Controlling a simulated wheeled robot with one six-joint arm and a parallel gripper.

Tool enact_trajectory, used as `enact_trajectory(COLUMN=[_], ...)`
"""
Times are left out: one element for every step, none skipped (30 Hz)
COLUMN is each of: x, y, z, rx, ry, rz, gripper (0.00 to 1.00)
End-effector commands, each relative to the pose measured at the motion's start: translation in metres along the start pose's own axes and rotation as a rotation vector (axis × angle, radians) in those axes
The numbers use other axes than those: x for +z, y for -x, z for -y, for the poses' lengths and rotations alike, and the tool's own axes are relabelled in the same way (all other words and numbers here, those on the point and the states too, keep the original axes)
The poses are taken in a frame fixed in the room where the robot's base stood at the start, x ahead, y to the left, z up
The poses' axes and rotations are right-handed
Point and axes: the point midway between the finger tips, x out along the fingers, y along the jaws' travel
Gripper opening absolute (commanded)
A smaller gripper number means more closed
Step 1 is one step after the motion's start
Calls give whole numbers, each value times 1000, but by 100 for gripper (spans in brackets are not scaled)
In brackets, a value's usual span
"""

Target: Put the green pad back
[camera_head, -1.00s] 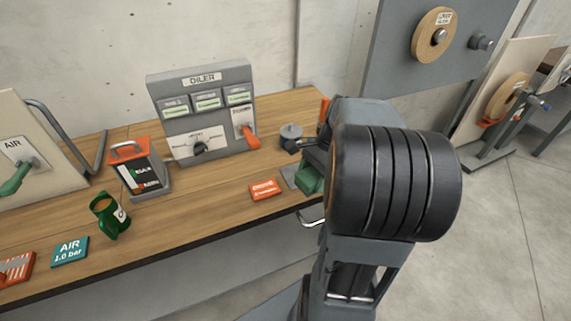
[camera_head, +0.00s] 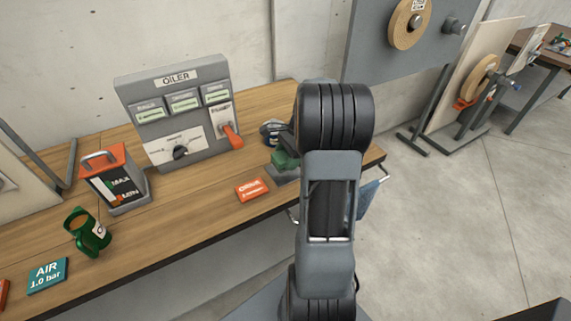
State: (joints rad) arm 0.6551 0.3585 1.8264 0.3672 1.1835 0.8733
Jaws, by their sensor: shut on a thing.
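A green block, which I take to be the green pad (camera_head: 285,160), shows just left of my arm in the head view. It appears a little above a grey plate (camera_head: 287,178) on the right part of the bench. My gripper (camera_head: 289,147) is largely hidden behind my arm; the little of it that shows is at the green pad, and it is shut on it. The fingertips and the pad's right side are hidden.
The wooden bench (camera_head: 190,205) also holds the grey oiler panel (camera_head: 176,112), an orange-topped MAX/MIN box (camera_head: 115,185), a green holder (camera_head: 93,238), an orange card (camera_head: 251,190), a teal AIR sign (camera_head: 47,274) and a dark round pot (camera_head: 272,130).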

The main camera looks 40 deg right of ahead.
Motion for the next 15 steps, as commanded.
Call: enact_trajectory(x=[-1,-2,-2,-2,-3,-4,-4,-5,-7,-9,-10,-12,-14,-15,-17], y=[-2,-3,-4,-4,-5,-6,-7,-9,-12,-16,-20,-25,-29,-32,-36], z=[2,3,3,4,4,5,6,8,10,9,9,9,9,9,9], rx=[0,1,1,1,1,1,1,1,2,2,3,3,3,3,2], ry=[1,1,1,1,1,1,1,1,0,0,-1,-1,-1,-1,-1], rz=[0,0,1,1,1,1,1,1,1,1,2,2,1,1,1], gripper=[41,41,41,41,41,41,41,41,41,41,41,41,41,41,41])
